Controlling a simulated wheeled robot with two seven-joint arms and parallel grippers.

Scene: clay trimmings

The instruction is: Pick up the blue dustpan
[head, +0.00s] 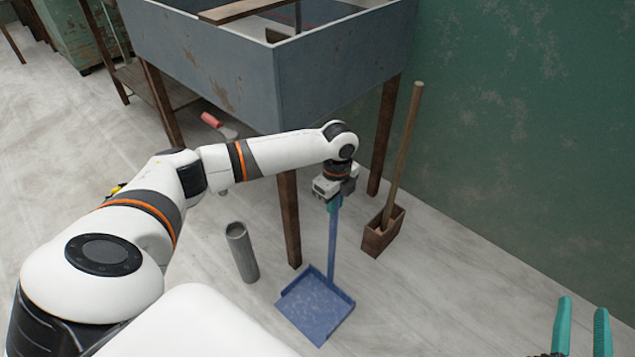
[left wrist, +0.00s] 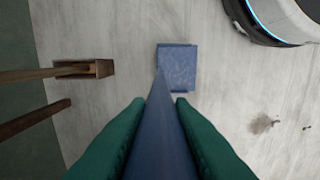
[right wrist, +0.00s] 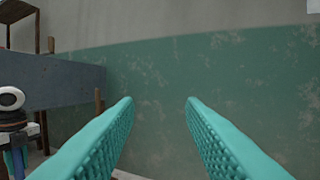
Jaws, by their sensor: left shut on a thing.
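The blue dustpan (head: 316,306) has a flat square pan and a long upright handle. Its pan is at or just above the floor in the head view; I cannot tell if it touches. My left gripper (head: 334,202) is shut on the upper part of the handle. In the left wrist view the dustpan's pan (left wrist: 177,68) shows beyond the green fingers, with the handle between them. My right gripper (head: 583,310) is open and empty at the lower right of the head view. Its two teal fingers stand apart in the right wrist view (right wrist: 160,105).
A brown wooden box (head: 383,232) with a long wooden stick stands right of the dustpan. A grey cylinder (head: 242,252) stands to its left. A large grey basin (head: 205,65) on wooden legs is behind. The green wall (head: 530,130) is on the right.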

